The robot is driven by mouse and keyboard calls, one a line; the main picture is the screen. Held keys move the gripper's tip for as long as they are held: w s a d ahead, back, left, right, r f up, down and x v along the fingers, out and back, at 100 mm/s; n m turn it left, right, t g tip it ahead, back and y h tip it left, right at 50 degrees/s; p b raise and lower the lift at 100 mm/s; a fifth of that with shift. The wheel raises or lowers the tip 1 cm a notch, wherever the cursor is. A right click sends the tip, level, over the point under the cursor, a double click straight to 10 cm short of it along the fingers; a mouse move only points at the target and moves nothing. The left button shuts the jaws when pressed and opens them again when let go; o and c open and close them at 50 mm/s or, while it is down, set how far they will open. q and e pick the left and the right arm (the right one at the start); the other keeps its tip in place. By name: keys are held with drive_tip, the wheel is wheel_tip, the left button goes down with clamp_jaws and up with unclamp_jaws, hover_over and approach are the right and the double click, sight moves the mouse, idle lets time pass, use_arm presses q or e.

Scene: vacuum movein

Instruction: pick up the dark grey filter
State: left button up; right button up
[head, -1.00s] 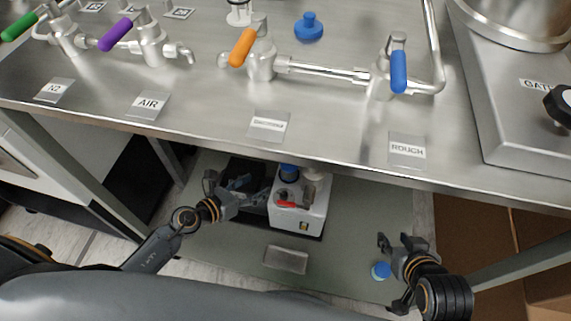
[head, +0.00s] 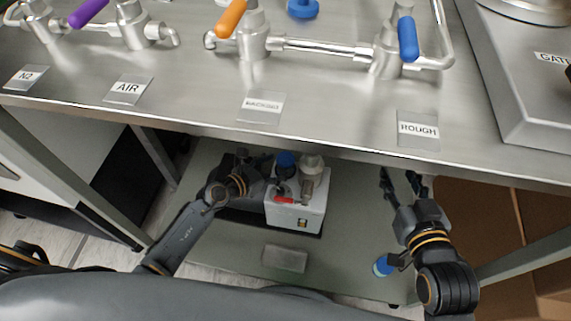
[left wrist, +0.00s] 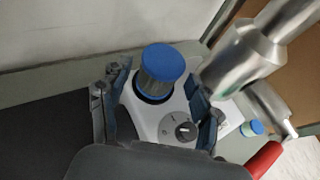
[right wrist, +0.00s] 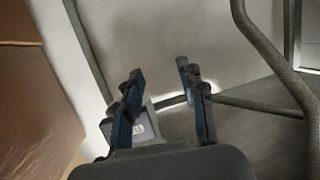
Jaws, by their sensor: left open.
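The dark grey filter (left wrist: 158,73) has a blue cap and stands in a round opening on top of the white pump (left wrist: 150,118). In the head view its blue cap (head: 285,159) shows at the pump's top. My left gripper (head: 270,178) is beside the pump's left side. In the left wrist view its open fingers (left wrist: 160,85) point toward the filter, with the cap between them in the picture. I cannot tell whether they touch it. My right gripper (head: 403,183) is open and empty, under the table edge to the right.
A second blue-capped piece with a paler body (head: 383,266) stands on the lower shelf (head: 230,245) at right. A metal fitting (left wrist: 245,60) and a red handle (left wrist: 264,160) on the pump are close to the filter. The steel tabletop (head: 330,115) overhangs the pump.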

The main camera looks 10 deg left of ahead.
sight(286, 161)
use_arm(q)
drive_tip(key=b+x, duration=0.1)
drive_tip(key=x, duration=0.2)
drive_tip(key=shift+w+d+f, duration=0.2)
drive_tip(key=shift+f, duration=0.1)
drive_tip(key=shift+w+d, duration=0.1)
drive_tip(key=shift+w, duration=0.1)
drive_tip(key=c, duration=1)
use_arm(e)
wheel_tip(286, 161, up, 7)
drive_tip(key=w+a+t+y, duration=0.1)
drive_tip(key=t, duration=0.3)
drive_tip(key=shift+w+a+y, duration=0.2)
drive_tip(key=shift+y, duration=0.1)
use_arm(q)
drive_tip(key=shift+r, duration=0.15)
use_arm(e)
drive_tip(key=shift+f, duration=0.1)
